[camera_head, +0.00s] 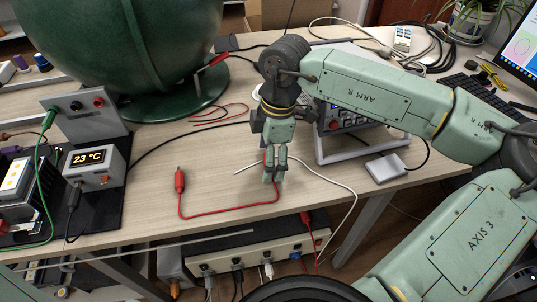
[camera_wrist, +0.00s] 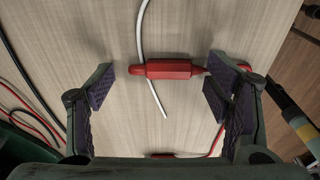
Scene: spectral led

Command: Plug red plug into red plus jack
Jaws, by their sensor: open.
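A red plug (camera_wrist: 168,70) lies on the table between my open fingers in the wrist view, nearer the far side, with bare wood around it. It lies across a white cable. Its red lead leaves at the right, behind my right finger. My gripper (camera_wrist: 160,90) is open and empty, and points down over the table; in the head view my gripper (camera_head: 274,178) largely hides this plug. The lead's other red plug (camera_head: 179,181) lies to the left. A grey panel (camera_head: 75,118) at the left carries a red jack (camera_head: 98,102) beside a black one; the plus mark is unreadable.
A temperature box (camera_head: 95,165) reads 23 °C on a black mat at the left. A large green sphere (camera_head: 125,50) stands behind. An instrument (camera_head: 350,140) stands behind my gripper. A white cable (camera_head: 335,180) curves to the front edge.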

